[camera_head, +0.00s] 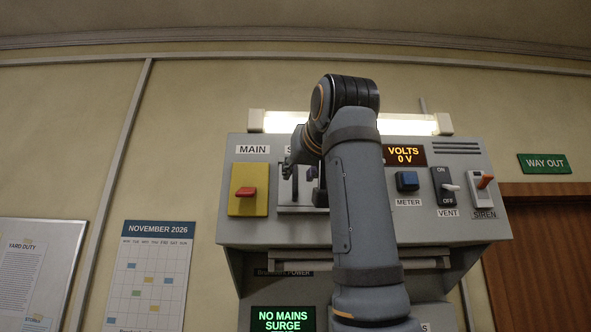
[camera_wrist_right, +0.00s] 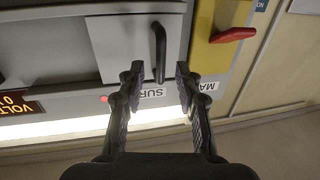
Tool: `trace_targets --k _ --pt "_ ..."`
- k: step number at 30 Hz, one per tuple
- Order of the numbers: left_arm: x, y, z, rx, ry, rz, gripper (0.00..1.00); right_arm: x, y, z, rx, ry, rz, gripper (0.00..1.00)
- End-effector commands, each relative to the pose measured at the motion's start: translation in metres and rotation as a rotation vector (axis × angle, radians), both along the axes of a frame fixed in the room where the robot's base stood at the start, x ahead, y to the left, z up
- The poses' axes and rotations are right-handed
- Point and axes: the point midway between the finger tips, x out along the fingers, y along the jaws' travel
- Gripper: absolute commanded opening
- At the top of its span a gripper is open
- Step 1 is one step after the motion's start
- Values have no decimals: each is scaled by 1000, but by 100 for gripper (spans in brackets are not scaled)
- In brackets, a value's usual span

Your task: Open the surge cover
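The surge cover is a light grey panel with a dark upright bar handle. In the head view the cover (camera_head: 286,197) is right of the yellow MAIN plate and largely hidden behind my right arm and gripper. In the right wrist view, which is turned over, the cover (camera_wrist_right: 117,50) shows at the top with its handle (camera_wrist_right: 160,52). My right gripper (camera_wrist_right: 160,72) is open, one fingertip on either side of the handle's near end; I cannot tell whether they touch it. It also shows in the head view (camera_head: 290,168). My left gripper is not in view.
The red MAIN lever (camera_head: 246,192) sits left of the cover. The VOLTS display (camera_head: 404,155) reads 0 V. The METER button (camera_head: 407,181), VENT switch (camera_head: 446,188) and SIREN switch (camera_head: 483,184) are to the right. A lower screen (camera_head: 283,319) reads NO MAINS SURGE.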

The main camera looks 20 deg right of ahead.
Motion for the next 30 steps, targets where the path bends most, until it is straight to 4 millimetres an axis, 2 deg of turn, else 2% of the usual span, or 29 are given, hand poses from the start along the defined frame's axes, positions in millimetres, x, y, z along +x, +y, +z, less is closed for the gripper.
trace_targets --k 1,7,17,18,25,30 --pt "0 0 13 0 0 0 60 11 -1 5 0 4 0 34" --pt "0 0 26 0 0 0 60 40 -3 3 0 2 0 34" --pt "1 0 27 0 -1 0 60 47 -4 0 0 -1 0 34" --pt "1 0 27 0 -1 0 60 47 -4 0 0 -1 0 33" --pt "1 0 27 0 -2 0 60 46 -4 0 0 -1 0 2" --pt "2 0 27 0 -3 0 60 46 -4 0 0 -1 0 0"
